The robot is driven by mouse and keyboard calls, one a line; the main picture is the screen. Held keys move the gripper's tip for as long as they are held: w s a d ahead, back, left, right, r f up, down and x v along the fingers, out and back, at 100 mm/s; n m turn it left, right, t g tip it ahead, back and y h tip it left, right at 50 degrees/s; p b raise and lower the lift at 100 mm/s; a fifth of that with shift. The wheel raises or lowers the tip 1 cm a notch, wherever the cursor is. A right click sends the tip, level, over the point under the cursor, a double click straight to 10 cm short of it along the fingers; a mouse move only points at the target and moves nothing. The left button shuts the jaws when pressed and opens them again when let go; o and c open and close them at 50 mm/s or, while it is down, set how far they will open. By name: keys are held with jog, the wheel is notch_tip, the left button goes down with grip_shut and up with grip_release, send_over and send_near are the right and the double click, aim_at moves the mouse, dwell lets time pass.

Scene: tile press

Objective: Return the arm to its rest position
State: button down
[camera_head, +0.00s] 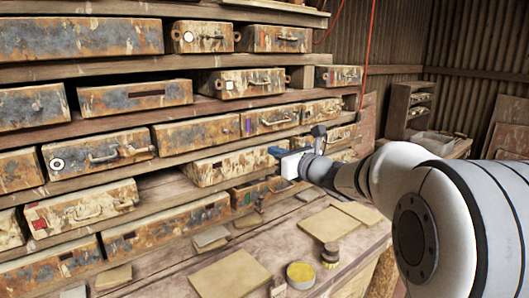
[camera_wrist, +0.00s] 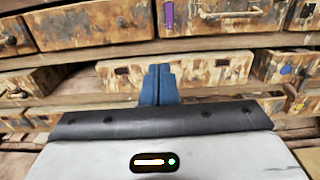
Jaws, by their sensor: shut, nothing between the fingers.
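My gripper (camera_head: 277,152) is in front of the lower middle rows of a wooden shelf with rusty drawers, seen in the head view. My arm reaches in from the right. In the wrist view, the blue fingers (camera_wrist: 159,84) are together with nothing between them. A rusty drawer (camera_wrist: 175,72) with a slot in its front is beyond the fingers. The same kind of drawer front (camera_head: 232,166) shows just left of my gripper in the head view. I cannot tell whether the fingertips touch it.
A workbench (camera_head: 300,228) below the shelf holds flat tiles (camera_head: 230,275), a yellow-topped tin (camera_head: 300,274) and a small brush-like item (camera_head: 330,254). A small shelf unit (camera_head: 405,108) stands at the back right. Red cables (camera_head: 368,50) hang by the shelf's right end.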

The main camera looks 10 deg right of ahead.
jog(key=s+a+f+n+g+h, duration=0.1)
jog(key=s+a+f+n+g, duration=0.3)
jog(key=s+f+n, duration=0.45)
jog(key=s+a+f+n+g+h, duration=0.1)
jog(key=s+f+n+g, duration=0.45)
jog(key=s+n, duration=0.5)
jog(key=s+d+f+n+g+h, duration=0.1)
jog(key=s+d+f+n+h, duration=0.2)
jog(key=s+d+n, duration=0.2)
jog(key=s+d+f+n+g+h, duration=0.2)
jog(key=s+d+f+n+h, duration=0.2)
jog(key=s, duration=0.5)
jog(key=shift+s+d+f+n+h, duration=0.25)
jog(key=shift+d+n, duration=0.2)
jog(key=shift+n, duration=0.35)
